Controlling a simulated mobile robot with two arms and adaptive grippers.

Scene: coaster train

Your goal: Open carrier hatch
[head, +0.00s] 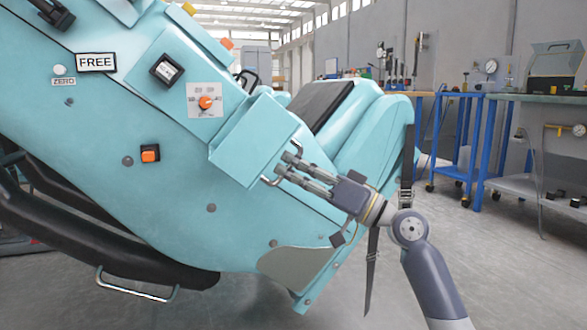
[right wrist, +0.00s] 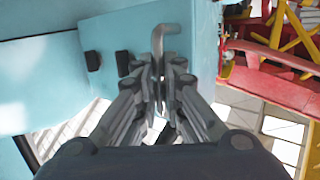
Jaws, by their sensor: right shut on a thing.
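The carrier is a large light-teal body filling the left and middle of the head view. Its hatch (head: 253,143) is a teal panel standing out from the side at an angle, with a bent metal handle (head: 268,181) at its lower edge. My right gripper (head: 287,166) is at that edge, its fingers shut on the handle. In the right wrist view, the fingers (right wrist: 164,76) close around the metal handle (right wrist: 165,42), against teal surfaces.
The carrier side has a FREE label (head: 96,62), an orange knob (head: 206,103) and an orange button (head: 150,154). A dark strap (head: 372,265) hangs near my right wrist. Blue-framed workbenches stand at the right; the floor between is clear.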

